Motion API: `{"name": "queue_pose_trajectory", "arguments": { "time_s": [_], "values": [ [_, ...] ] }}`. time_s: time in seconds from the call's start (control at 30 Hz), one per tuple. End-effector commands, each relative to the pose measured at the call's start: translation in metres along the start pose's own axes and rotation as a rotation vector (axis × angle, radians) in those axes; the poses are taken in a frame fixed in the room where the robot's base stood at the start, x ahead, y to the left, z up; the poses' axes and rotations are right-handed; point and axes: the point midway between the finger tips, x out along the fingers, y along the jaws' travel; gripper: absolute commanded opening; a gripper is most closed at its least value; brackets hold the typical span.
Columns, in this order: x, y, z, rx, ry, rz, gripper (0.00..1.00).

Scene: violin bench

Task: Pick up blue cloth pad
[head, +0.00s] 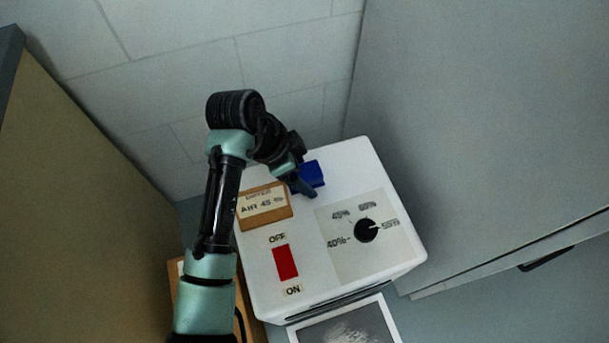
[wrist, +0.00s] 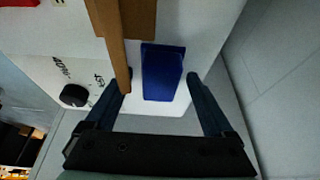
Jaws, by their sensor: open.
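The blue cloth pad (head: 311,174) lies on top of the white box (head: 345,163), near its back edge in the head view. In the wrist view the blue pad (wrist: 162,72) shows between the two fingers of my gripper (wrist: 160,82). My gripper (head: 302,190) is open, with one finger on each side of the pad and a gap visible on the right side. I cannot tell whether the left finger touches the pad. My gripper partly covers the pad in the head view.
A wooden sign block (head: 264,206) stands beside the pad, close to one finger. The box has a black dial (head: 367,230) and a red switch (head: 285,262). A grey cabinet (head: 480,130) rises to the right, and a tiled wall (head: 170,60) stands behind.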

Motion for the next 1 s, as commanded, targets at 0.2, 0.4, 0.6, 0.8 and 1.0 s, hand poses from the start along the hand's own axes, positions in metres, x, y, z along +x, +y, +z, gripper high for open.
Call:
{"name": "queue_pose_trajectory", "arguments": {
  "time_s": [0.2, 0.4, 0.6, 0.8, 1.0],
  "values": [
    [-0.001, 0.000, 0.000, 0.000, 0.000, 0.000, 0.71],
    [-0.001, 0.000, 0.000, 0.000, 0.000, 0.000, 0.35],
    [-0.002, 0.000, 0.000, 0.000, 0.000, -0.001, 0.08],
    [-0.004, 0.000, -0.001, 0.001, 0.000, -0.001, 0.08],
    [-0.033, -0.001, -0.013, 0.003, 0.001, -0.004, 0.08]
  ]
}}
